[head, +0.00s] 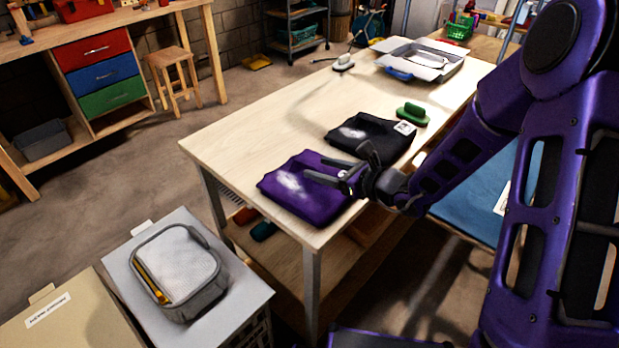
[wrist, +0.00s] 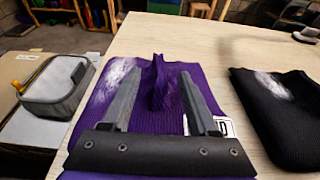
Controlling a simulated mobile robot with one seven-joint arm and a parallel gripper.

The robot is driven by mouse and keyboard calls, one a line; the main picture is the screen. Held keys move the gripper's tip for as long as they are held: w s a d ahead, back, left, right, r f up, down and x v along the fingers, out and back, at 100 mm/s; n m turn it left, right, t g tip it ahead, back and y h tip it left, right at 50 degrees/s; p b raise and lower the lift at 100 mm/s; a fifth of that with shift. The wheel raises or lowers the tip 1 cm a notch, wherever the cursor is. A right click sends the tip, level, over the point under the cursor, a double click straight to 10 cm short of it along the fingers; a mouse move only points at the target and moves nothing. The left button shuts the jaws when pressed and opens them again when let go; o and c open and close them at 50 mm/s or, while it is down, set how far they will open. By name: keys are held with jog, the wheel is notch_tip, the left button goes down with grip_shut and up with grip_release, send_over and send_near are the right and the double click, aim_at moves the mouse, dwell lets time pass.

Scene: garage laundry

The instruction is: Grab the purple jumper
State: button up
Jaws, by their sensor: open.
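The purple jumper (head: 288,203) lies folded at the near corner of the wooden table, with a white fuzzy patch on it. My gripper (head: 318,168) is over the jumper from the right, its fingers pointing left across it. In the wrist view the jumper (wrist: 95,112) fills the middle, and a raised fold of purple cloth (wrist: 160,85) stands between the two fingers. My gripper (wrist: 160,75) is open, with a gap between each finger and the fold. Part of the jumper is hidden under the gripper; a white tag shows beside the right finger.
A folded black garment (head: 370,138) lies just beyond the jumper. A green-handled brush (head: 412,113) and a white iron-like item (head: 343,63) are farther back. The table (head: 235,135) is bare to the left. A grey mesh-topped case (head: 180,270) sits on a box near the front left.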

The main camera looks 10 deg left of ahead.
aim_at(312, 164)
jog(key=x, duration=0.4)
jog(key=shift+w+a, duration=0.1)
jog(key=shift+a, duration=0.1)
grip_shut()
jog(key=shift+r, duration=0.1)
dwell(1.1)
